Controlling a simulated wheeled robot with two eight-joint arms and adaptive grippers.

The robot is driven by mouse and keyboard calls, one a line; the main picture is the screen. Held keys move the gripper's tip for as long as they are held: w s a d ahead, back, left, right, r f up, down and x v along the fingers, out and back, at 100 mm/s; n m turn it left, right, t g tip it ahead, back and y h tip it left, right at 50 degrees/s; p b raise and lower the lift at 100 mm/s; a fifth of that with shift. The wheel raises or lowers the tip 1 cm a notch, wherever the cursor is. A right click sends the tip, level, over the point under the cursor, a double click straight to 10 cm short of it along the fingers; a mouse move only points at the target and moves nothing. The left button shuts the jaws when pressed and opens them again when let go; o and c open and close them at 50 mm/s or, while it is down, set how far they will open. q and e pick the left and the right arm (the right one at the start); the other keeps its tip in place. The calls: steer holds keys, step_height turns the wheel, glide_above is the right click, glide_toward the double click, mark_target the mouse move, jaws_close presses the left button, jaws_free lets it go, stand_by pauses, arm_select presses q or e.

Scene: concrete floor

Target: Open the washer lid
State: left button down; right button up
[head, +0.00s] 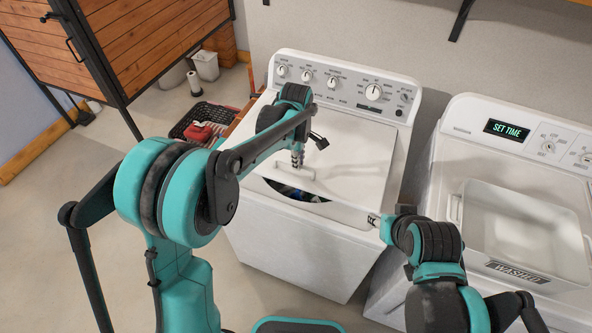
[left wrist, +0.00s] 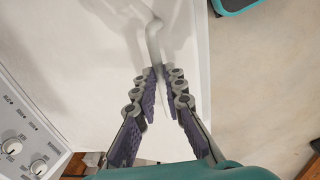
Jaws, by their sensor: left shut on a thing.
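The white washer (head: 290,235) stands in the middle of the head view, its control panel at the back. Its lid (head: 345,160) is slightly raised at the front, and a dark gap (head: 297,192) with something blue inside shows below its edge. My left gripper (head: 298,163) is over the lid's front left part, shut on the lid handle (head: 310,174). In the left wrist view the pale handle (left wrist: 154,42) runs between the fingers of the left gripper (left wrist: 160,78). My right gripper (head: 374,220) is by the washer's front right corner; its fingers are too small to judge.
A dark crate (head: 205,122) with a red item sits on the floor at left, near a wooden-panelled structure (head: 150,40). Floor in front is clear.

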arm_select(q)
steer(key=w+d+r+p, duration=0.1)
steer(key=w+r+p, duration=0.3)
steer(key=r, duration=0.4)
steer(key=w+d+r+p, duration=0.2)
steer(key=w+r+p, duration=0.2)
steer(key=r, duration=0.4)
steer(key=shift+w+r, duration=0.25)
steer(key=shift+w, duration=0.35)
steer(key=c, duration=1.7)
jaws_free()
steer(key=shift+c, duration=0.2)
steer(key=shift+o, duration=0.8)
steer(key=shift+w+d+f, duration=0.2)
steer(key=shift+w+f, duration=0.1)
steer(key=shift+w, duration=0.2)
steer(key=shift+s+r, duration=0.15)
steer(key=shift+s, duration=0.05)
